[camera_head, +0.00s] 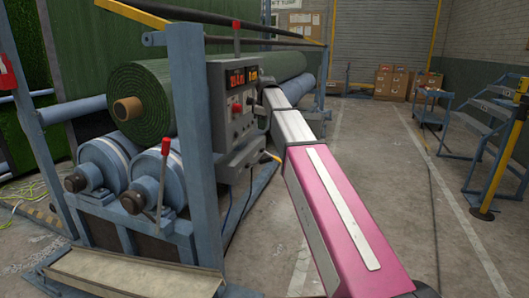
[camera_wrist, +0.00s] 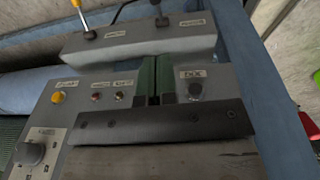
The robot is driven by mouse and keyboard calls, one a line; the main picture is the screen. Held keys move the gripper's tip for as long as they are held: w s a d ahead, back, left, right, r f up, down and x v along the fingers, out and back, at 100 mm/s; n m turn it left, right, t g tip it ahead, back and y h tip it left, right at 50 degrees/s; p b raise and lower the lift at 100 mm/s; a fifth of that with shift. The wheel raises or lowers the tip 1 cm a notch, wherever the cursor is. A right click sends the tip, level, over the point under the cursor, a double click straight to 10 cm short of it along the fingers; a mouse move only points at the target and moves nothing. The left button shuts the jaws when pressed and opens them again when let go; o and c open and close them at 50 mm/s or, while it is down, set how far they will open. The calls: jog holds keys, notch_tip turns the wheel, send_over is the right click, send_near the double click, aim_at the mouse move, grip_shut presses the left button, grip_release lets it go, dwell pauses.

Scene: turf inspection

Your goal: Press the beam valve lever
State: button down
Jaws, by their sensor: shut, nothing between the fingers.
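The wrist view shows a grey valve box (camera_wrist: 140,42) with two levers. One lever has a yellow end (camera_wrist: 90,34); the other is dark (camera_wrist: 161,18). The labels beside them are too small to read, so I cannot tell which is the beam valve lever. My gripper (camera_wrist: 157,77) is shut and empty, over the grey control panel (camera_wrist: 80,80), with its tips below the box in the picture and apart from both levers. In the head view a yellow lever end (camera_head: 272,157) shows beside the box (camera_head: 243,156); my gripper is hidden there by my arm.
The panel bears a yellow button (camera_wrist: 57,97), small buttons and a knob (camera_wrist: 30,153). A green turf roll (camera_head: 145,95) lies left of the panel. A red-handled lever (camera_head: 164,147) stands by the rollers. A yellow post (camera_head: 505,150) and blue steps (camera_head: 485,125) stand right; the middle floor is clear.

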send_over(267, 159)
jog(key=a, duration=0.3)
notch_tip(267, 159, down, 10)
jog(key=f, duration=0.1)
jog(key=d, duration=0.1)
jog(key=f, duration=0.1)
jog(key=shift+w+d+f, duration=0.25)
jog(key=shift+w+f, duration=0.05)
jog(key=shift+d+f, duration=0.25)
jog(key=shift+f, duration=0.25)
jog(key=shift+s+d+f+t+y, duration=0.35)
jog(key=shift+d+f+y, duration=0.3)
jog(key=shift+f+y, duration=0.15)
notch_tip(267, 159, down, 9)
jog(key=d+t+y, duration=0.2)
jog(key=y, duration=0.4)
jog(key=shift+s+t+y, duration=0.3)
jog(key=shift+t, duration=0.05)
